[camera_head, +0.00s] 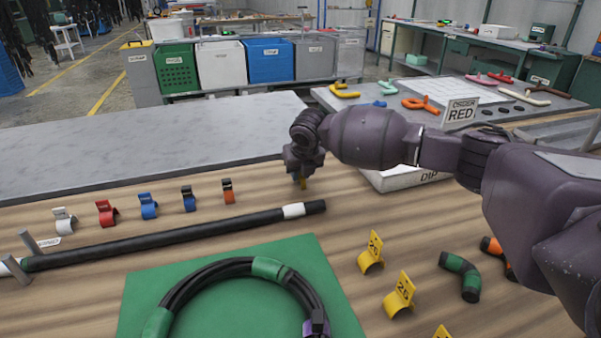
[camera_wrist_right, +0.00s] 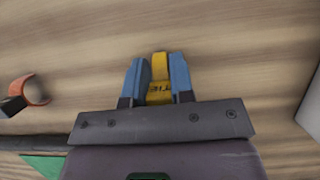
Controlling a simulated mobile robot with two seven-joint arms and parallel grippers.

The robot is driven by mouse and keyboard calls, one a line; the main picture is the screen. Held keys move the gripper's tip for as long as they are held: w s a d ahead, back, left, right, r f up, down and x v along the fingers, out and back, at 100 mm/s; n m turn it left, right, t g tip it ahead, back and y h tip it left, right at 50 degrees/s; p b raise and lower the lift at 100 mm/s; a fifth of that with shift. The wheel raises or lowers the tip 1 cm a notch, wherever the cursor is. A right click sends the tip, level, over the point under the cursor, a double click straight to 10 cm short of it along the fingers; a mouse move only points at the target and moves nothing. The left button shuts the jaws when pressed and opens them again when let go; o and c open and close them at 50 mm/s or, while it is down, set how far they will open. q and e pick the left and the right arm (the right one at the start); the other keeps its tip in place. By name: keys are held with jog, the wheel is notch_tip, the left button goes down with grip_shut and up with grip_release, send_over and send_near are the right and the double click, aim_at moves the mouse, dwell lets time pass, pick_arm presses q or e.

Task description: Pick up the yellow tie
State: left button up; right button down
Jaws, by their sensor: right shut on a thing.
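My right gripper (camera_head: 302,172) reaches down over the wooden table, at the right end of a row of small ties. In the right wrist view its two blue fingertips (camera_wrist_right: 158,82) are shut on the yellow tie (camera_wrist_right: 159,66), one on each side. The tie is yellow with dark lettering. In the head view only a small part of the yellow tie (camera_head: 302,184) shows below the gripper, which hides the rest. I cannot tell whether the tie touches the table. My left gripper is not in view.
A black hose (camera_head: 170,238) lies in front. A looped hose (camera_head: 190,285) rests on a green mat (camera_head: 335,285). Yellow numbered clips (camera_head: 400,297) stand at right.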

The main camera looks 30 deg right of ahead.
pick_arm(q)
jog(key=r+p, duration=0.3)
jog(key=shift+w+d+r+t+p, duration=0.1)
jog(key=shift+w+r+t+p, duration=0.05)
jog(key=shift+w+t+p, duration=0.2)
pick_arm(e)
notch_tip(320, 180, up, 20)
jog(key=shift+f, duration=0.1)
jog(key=c, duration=1.5)
grip_release()
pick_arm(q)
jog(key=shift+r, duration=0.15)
pick_arm(e)
grip_shut()
